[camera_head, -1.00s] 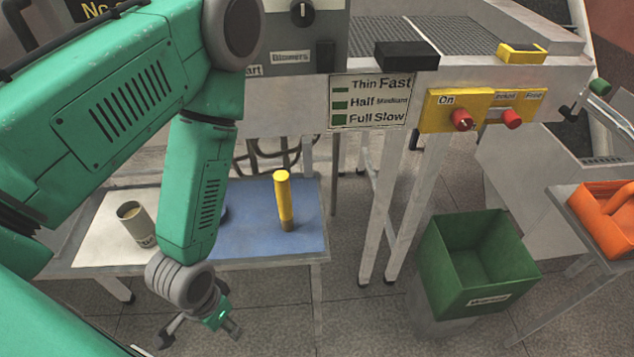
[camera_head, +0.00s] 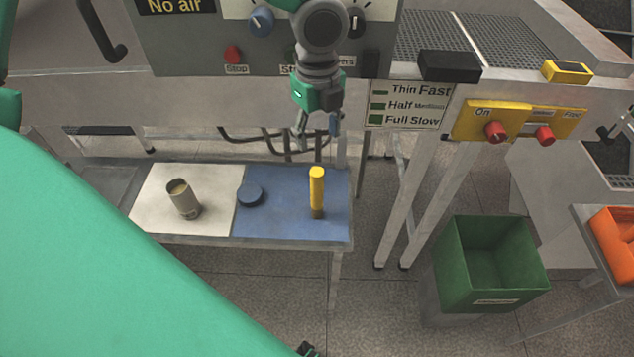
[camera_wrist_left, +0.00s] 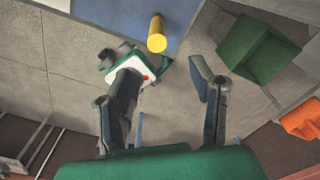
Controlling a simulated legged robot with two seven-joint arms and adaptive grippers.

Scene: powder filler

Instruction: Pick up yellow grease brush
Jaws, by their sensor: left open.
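The yellow grease brush (camera_head: 316,188) stands upright on the blue part of the low table. In the left wrist view, its round yellow end (camera_wrist_left: 157,34) shows near the top, beyond the fingertips. My left gripper (camera_head: 317,124) points down above the brush, with a clear gap between them. Its two fingers (camera_wrist_left: 164,84) are spread apart in the left wrist view, with nothing between them.
The machine's panel (camera_head: 190,50) is behind my gripper. A green bin (camera_head: 490,262) stands at the right.

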